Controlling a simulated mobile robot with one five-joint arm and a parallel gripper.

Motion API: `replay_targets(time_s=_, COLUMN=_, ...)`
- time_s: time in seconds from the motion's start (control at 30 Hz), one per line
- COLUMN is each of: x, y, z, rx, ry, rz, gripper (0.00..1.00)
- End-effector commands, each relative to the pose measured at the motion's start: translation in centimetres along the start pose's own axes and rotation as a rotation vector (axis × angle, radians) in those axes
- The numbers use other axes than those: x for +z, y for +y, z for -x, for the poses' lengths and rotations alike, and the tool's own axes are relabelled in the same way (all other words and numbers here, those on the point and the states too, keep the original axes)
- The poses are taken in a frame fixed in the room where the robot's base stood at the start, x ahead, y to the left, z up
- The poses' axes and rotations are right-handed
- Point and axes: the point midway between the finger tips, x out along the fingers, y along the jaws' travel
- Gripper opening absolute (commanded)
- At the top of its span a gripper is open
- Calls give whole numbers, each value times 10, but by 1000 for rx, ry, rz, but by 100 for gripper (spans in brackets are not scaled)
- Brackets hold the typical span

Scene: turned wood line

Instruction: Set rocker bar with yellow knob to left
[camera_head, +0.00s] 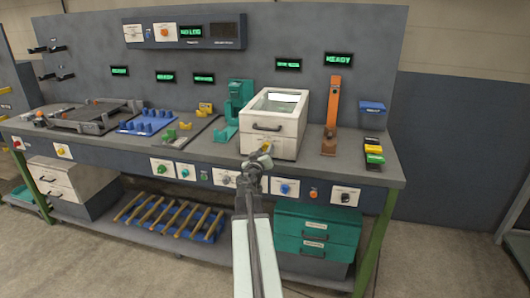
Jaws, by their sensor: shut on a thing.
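My gripper (258,160) is raised at the front edge of the bench, just below the white box with a clear lid. A small yellow knob (267,147) shows at its tip, and the jaws are shut on it. The rocker bar under this knob is mostly hidden by my gripper and arm, so I cannot tell which way it is tilted. Another yellow knob (63,151) is on a white plate at the left of the bench front, apart from my gripper.
The white box (287,145) stands right behind my gripper. Several coloured controls line the bench front, including a blue knob (286,188) and a black one (345,197). Green drawers (318,226) stand below at right. An orange lever stand (332,110) is on the bench.

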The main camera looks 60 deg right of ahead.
Motion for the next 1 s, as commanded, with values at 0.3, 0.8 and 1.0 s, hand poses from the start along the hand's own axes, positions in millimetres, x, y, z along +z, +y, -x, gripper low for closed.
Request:
replay_targets(time_s=0.3, x=0, y=-1, z=0, rx=-2, ry=1, rz=118, gripper=0)
replay_targets(time_s=0.8, x=0, y=-1, z=1, rx=-2, ry=1, rz=189, gripper=0)
replay_targets(time_s=1.0, x=0, y=-1, z=1, rx=-2, ry=1, rz=190, gripper=0)
